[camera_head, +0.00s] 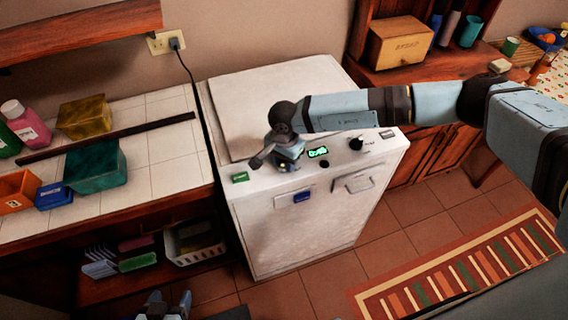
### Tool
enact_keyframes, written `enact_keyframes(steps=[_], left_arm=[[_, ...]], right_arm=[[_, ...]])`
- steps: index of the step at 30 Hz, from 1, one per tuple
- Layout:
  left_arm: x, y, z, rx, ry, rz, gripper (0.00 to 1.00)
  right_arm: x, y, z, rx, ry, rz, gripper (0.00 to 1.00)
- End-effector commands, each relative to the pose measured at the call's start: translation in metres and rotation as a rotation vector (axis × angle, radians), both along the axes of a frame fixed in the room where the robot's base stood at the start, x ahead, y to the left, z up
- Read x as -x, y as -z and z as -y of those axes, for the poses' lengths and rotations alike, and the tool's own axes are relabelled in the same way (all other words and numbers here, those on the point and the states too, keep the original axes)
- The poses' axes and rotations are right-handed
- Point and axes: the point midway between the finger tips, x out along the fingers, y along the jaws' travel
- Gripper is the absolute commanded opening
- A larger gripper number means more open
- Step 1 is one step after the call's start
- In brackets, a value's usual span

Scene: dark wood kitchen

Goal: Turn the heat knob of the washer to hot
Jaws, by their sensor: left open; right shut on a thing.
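The white washer (305,225) stands in the middle of the view, its control panel along the top front edge. The panel has a small lit green display (318,152), a black round knob (356,142) to its right and a green button (240,177) at the left end. My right gripper (284,166) reaches in from the right and is shut at the panel just left of the display, on what seems to be a knob. The gripper and wrist hide this knob and its setting. My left gripper (167,307) is open and empty at the bottom edge, low and away from the washer.
A tiled counter (150,182) with boxes and bottles adjoins the washer on the left. Shelves with a white basket (193,243) sit below it. A wooden cabinet (420,150) stands to the right. A striped rug (470,262) lies on the tiled floor.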

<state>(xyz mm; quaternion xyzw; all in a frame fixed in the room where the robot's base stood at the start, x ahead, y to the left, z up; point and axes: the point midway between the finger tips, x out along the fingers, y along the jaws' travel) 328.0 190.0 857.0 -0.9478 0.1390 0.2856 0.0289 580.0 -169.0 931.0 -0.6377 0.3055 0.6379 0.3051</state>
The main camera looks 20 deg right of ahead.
Motion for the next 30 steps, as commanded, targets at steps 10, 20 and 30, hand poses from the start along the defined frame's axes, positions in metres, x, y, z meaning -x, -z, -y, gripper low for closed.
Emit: enact_keyframes(steps=[10,20,30], left_arm=[[-0.001,0.026,-0.003,-0.005,-0.003,0.003,0.66],[0.0,0.049,-0.004,-0.007,-0.004,-0.002,0.66],[0.0,0.066,-0.004,-0.007,-0.004,0.0,0.66]], right_arm=[[0.001,0.003,0.001,-0.001,0.328,0.002,0.15],[0.002,0.002,0.001,-0.002,0.641,0.002,0.15],[0.003,0.002,0.001,-0.001,0.964,0.002,0.15]])
